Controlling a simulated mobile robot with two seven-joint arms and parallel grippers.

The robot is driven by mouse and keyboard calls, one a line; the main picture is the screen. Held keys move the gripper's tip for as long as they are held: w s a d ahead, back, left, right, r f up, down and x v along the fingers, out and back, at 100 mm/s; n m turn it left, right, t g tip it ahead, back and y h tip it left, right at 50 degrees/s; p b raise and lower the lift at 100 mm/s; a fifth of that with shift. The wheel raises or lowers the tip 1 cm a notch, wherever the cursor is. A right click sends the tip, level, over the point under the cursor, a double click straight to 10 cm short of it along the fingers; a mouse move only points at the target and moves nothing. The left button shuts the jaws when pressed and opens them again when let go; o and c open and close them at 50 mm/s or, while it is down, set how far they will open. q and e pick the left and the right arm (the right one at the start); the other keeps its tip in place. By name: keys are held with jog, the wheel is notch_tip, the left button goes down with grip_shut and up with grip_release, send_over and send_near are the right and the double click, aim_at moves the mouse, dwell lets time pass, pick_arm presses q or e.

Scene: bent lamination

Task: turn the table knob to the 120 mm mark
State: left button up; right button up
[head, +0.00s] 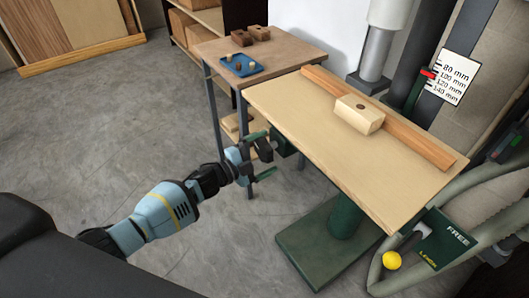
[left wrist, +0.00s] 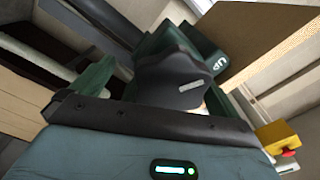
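The table knob (left wrist: 172,82) is dark grey with a pale line on its face and sits on a green housing marked UP (left wrist: 208,62). In the head view the housing (head: 283,145) is at the table's left edge. My left gripper (head: 262,155) is at the knob, its green fingers apart on either side. In the left wrist view a gap shows between the left finger and the knob; contact on the right is unclear. The scale (head: 455,78) at upper right reads 80 to 140 mm; its red pointer (head: 428,74) is near 100 mm. My right gripper is out of view.
The tabletop (head: 340,140) carries a wooden fence (head: 400,135) and a pale block (head: 358,115). A side table (head: 285,52) with a blue tray (head: 241,66) stands behind. The floor at left is clear.

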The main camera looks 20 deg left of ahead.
aim_at(261, 156)
pick_arm(q)
jog(key=v, duration=0.6)
jog(key=shift+s+a+f, duration=0.2)
jog(key=shift+s+a, duration=0.05)
jog(key=shift+s, duration=0.05)
jog(key=shift+s+a+r, duration=0.2)
jog(key=shift+s+a, duration=0.05)
jog(key=shift+s, duration=0.1)
